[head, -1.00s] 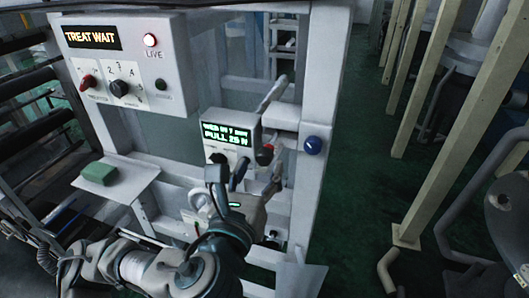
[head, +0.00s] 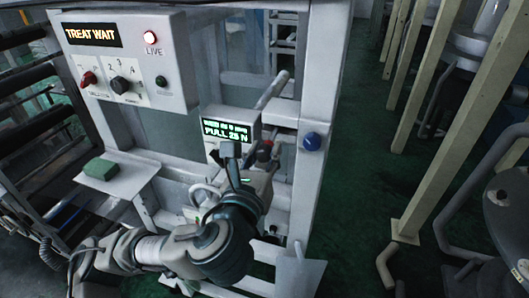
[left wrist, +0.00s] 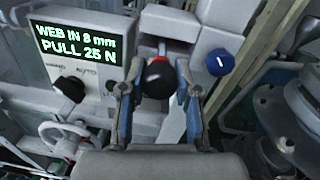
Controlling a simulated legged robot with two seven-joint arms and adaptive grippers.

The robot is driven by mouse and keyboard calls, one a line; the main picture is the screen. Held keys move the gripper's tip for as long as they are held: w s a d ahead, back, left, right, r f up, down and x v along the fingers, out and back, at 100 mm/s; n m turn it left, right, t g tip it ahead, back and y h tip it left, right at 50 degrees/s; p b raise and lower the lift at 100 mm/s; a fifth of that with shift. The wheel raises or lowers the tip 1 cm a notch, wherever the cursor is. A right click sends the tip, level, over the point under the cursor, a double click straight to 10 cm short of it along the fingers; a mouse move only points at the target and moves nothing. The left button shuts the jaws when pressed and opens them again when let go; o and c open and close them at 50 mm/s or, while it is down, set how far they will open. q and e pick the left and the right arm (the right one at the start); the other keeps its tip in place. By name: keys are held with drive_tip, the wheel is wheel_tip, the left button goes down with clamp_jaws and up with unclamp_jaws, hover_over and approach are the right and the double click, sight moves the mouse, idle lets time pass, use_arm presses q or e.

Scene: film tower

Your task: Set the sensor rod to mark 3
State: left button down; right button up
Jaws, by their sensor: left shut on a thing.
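A black ball knob with a red collar (left wrist: 157,78) sits between the fingers of my left gripper (left wrist: 158,88) in the left wrist view. I take it for the sensor rod's knob. The fingers are shut on it from both sides. In the head view the left gripper (head: 250,165) is at the knob, just below a grey display box (head: 241,117). In the left wrist view this box reads WEB IN 8 mm, PULL 25 N. A pale rod (head: 272,90) slants up behind the box. I cannot make out any marks on a rod. My right gripper is not in view.
A blue knob (head: 312,141) is on the frame post right of the gripper. Upper left, a control panel (head: 175,85) reads TREAT WAIT, with a lit LIVE lamp (head: 149,37). A green block (head: 100,169) lies on a shelf.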

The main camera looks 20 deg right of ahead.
use_arm(q)
drive_tip(key=shift+w+d+p, duration=0.2)
drive_tip(key=shift+w+p, duration=0.1)
drive_tip(key=shift+w, duration=0.05)
drive_tip(key=c, duration=0.8)
unclamp_jaws()
drive_tip(key=shift+w+d, duration=0.1)
drive_tip(key=v, duration=1.2)
drive_tip(key=shift+f, duration=0.2)
drive_tip(key=shift+w, duration=0.1)
